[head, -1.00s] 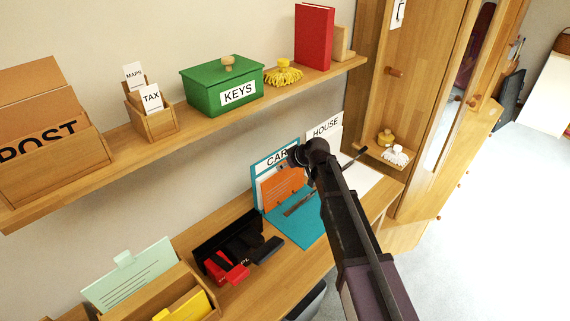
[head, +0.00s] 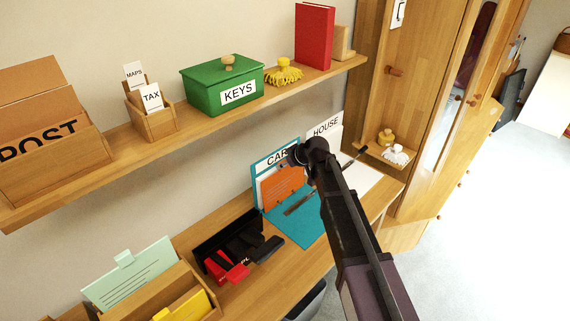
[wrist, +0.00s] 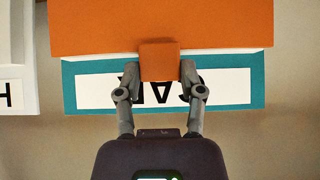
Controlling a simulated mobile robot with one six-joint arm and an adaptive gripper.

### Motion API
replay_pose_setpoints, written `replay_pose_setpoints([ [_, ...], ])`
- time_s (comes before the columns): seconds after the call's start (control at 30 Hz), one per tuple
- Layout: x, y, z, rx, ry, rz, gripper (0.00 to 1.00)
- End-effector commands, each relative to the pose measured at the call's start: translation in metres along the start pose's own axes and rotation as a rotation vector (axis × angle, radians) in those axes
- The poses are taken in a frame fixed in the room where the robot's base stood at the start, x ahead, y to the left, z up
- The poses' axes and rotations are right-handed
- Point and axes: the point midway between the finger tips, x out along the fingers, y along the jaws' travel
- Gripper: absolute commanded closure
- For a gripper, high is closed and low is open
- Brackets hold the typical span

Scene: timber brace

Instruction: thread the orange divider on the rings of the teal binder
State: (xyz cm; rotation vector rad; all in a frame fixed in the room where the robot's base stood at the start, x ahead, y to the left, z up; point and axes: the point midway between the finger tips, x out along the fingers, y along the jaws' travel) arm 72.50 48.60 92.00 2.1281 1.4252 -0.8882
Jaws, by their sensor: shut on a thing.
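The teal binder (head: 296,229) stands open on the desk, one cover flat and the other upright with a CAR label; the label and upright cover also show in the wrist view (wrist: 256,94). The orange divider (head: 283,189) is in front of the upright cover, with white sheets between them. In the wrist view the divider (wrist: 160,25) fills the top, and my gripper (wrist: 159,69) is shut on its tab. In the head view my wrist hides the fingers. A dark strip lies at the binder's fold; I cannot tell whether rings pass through the divider.
A white HOUSE binder (head: 326,127) stands right of the teal one. A black tray (head: 228,233) with red and black items is to the left. The shelf above holds a green KEYS box (head: 222,90) and a red book (head: 314,38).

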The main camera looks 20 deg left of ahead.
Motion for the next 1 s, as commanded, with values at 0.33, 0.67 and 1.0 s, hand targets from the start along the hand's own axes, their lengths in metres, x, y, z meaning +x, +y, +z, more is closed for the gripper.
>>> replay_pose_setpoints([
  [0.33,0.0000,0.0000,-0.0001,0.000,0.000,0.000,0.10],
  [0.67,0.0000,0.0000,0.0000,0.000,0.000,0.000,0.01],
  [1.0,0.0000,0.0000,0.0000,0.000,0.000,0.000,0.00],
])
